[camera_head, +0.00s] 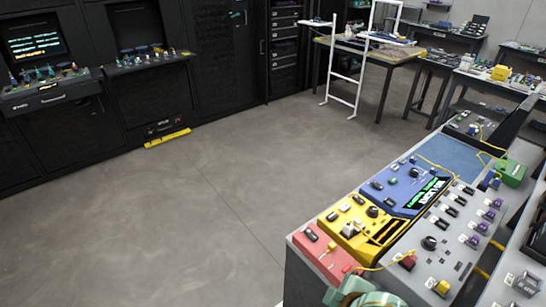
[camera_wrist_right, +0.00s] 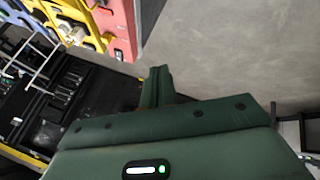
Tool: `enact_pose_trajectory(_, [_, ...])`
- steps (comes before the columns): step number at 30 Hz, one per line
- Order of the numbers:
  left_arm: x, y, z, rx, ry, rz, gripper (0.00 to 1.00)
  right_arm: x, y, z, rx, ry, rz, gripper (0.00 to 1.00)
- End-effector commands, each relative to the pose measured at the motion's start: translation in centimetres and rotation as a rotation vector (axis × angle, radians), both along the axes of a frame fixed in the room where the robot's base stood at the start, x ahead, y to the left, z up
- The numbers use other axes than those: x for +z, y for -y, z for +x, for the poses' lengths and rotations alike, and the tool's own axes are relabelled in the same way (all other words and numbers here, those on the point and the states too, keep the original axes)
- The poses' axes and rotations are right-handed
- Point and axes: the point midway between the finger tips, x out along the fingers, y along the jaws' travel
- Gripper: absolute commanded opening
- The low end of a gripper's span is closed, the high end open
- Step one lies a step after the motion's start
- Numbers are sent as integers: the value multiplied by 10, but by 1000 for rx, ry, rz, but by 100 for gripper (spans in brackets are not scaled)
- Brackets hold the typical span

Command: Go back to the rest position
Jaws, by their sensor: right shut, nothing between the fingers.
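My right gripper (camera_wrist_right: 158,86) shows in the right wrist view as a dark green body with its narrow fingers together. It is shut and empty, with open floor behind the fingertips. The edge of the splicing console shows beyond it at upper left, apart from the fingers. A pale green rounded part of my own arm shows at the bottom edge of the head view, in front of the console. My left gripper is not in view.
The grey console (camera_head: 430,265) at lower right carries a red panel (camera_head: 318,252), a yellow unit (camera_head: 362,224) and a blue unit (camera_head: 410,187). A green box (camera_head: 512,172) sits near its far end. A white ladder (camera_head: 345,82) stands by a back table. The middle floor (camera_head: 190,210) is clear.

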Motion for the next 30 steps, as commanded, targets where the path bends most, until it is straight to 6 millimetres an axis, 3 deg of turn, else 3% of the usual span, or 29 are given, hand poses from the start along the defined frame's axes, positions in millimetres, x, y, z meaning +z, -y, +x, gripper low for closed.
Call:
enact_pose_trajectory(3, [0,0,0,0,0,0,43,7,55,-23,-198,27,-61,0])
enact_pose_trajectory(6, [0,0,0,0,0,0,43,14,93,-41,-322,44,-120,0])
enact_pose_trajectory(14, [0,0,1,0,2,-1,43,36,175,-92,-565,74,-288,0])
enact_pose_trajectory(18, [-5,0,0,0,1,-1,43,-23,161,-82,-534,15,-242,0])
enact_pose_trajectory(23, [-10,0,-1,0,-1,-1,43,-90,148,-84,-517,-57,-192,0])
enact_pose_trajectory(26, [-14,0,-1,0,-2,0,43,-139,139,-91,-513,-113,-154,0])
enact_pose_trajectory(30, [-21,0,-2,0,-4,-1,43,-226,127,-118,-520,-216,-87,0])
